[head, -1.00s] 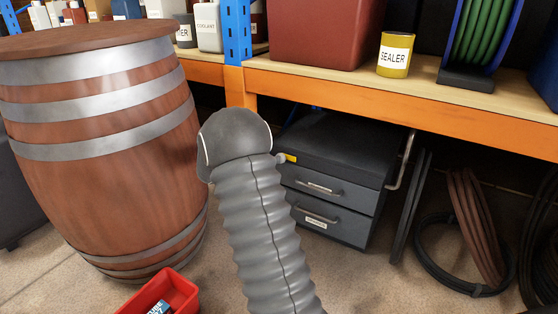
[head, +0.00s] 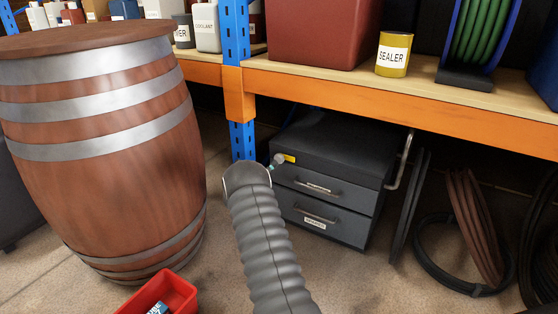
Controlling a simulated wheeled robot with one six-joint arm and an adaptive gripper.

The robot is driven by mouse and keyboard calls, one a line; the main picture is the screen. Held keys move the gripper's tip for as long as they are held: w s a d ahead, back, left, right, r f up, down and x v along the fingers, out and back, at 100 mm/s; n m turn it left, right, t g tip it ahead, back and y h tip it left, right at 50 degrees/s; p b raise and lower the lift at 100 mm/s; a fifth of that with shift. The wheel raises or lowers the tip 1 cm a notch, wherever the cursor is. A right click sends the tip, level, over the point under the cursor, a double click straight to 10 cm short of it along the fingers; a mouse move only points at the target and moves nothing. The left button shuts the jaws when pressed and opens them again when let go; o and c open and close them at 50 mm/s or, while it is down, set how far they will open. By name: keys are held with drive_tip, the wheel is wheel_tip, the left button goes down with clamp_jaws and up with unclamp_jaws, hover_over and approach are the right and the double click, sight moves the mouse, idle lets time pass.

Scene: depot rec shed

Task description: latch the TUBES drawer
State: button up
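A dark grey drawer cabinet (head: 345,150) stands on the floor under the orange-edged shelf. Two drawer fronts show, an upper drawer (head: 345,192) and a lower drawer (head: 340,224), each with a bar handle. The lower one bears a small white label, too small to read surely; I cannot tell which drawer is TUBES. Both fronts look about flush. My ribbed arm reaches toward the cabinet's left side. My gripper is not visible.
A wooden barrel (head: 105,150) stands close on the left, with a red bin (head: 175,291) on the floor before it. A blue shelf post (head: 240,100) rises left of the cabinet. Coiled hoses (head: 465,235) lie to the right. Floor in front of the cabinet is clear.

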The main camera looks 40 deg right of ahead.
sight(278, 160)
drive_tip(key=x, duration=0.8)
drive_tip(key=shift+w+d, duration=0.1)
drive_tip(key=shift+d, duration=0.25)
